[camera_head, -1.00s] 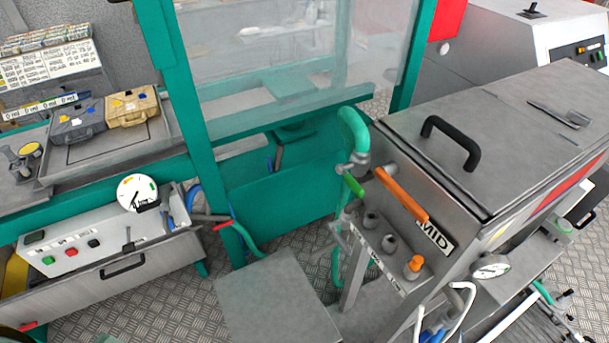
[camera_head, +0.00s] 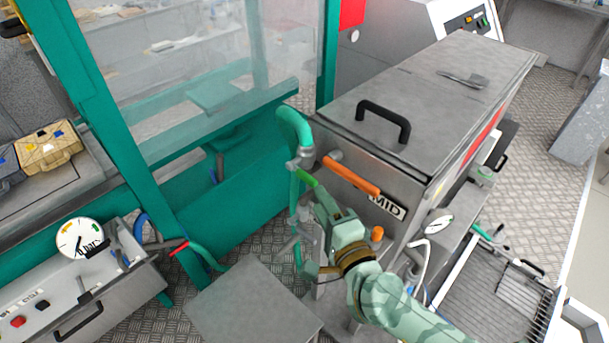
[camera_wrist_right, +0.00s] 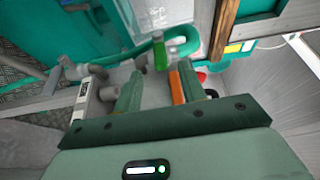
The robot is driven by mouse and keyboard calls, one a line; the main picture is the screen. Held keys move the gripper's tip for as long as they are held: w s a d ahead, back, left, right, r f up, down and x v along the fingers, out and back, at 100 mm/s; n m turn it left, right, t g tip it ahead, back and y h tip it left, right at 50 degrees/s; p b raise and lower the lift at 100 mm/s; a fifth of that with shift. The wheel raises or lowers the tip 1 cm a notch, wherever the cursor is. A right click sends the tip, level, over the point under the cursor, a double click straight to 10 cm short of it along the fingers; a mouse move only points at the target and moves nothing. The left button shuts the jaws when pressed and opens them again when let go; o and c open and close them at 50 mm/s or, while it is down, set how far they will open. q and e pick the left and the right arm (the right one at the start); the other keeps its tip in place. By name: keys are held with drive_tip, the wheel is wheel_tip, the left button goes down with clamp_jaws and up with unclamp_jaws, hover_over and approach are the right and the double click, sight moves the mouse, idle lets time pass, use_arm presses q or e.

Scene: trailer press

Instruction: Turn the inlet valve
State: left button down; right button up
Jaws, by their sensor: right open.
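A green lever handle (camera_head: 307,178) sits on the pipework at the front left corner of the grey steel machine. A longer orange lever handle (camera_head: 352,177) lies just right of it. Which one is the inlet valve cannot be read here. My right gripper (camera_head: 322,205) is open and empty, just below and in front of the handles. In the right wrist view the gripper (camera_wrist_right: 160,92) has its two fingers apart. The green handle (camera_wrist_right: 160,55) shows beyond the gap, and the orange handle (camera_wrist_right: 177,88) shows close beside the right finger. My left gripper is not in view.
The machine lid (camera_head: 440,85) has a black handle (camera_head: 384,118). A teal pipe (camera_head: 294,125) rises beside the valves. An orange knob (camera_head: 377,233) and a gauge (camera_head: 438,223) are near my right arm. A grey platform (camera_head: 250,305) stands at front; a teal frame (camera_head: 110,130) is left.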

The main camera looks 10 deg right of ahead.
sight(310, 184)
drive_tip(key=w, duration=0.2)
drive_tip(key=w+a, duration=0.1)
drive_tip(key=w, duration=0.5)
drive_tip(key=shift+w+a, duration=0.15)
drive_tip(key=shift+a, duration=0.1)
clamp_jaws()
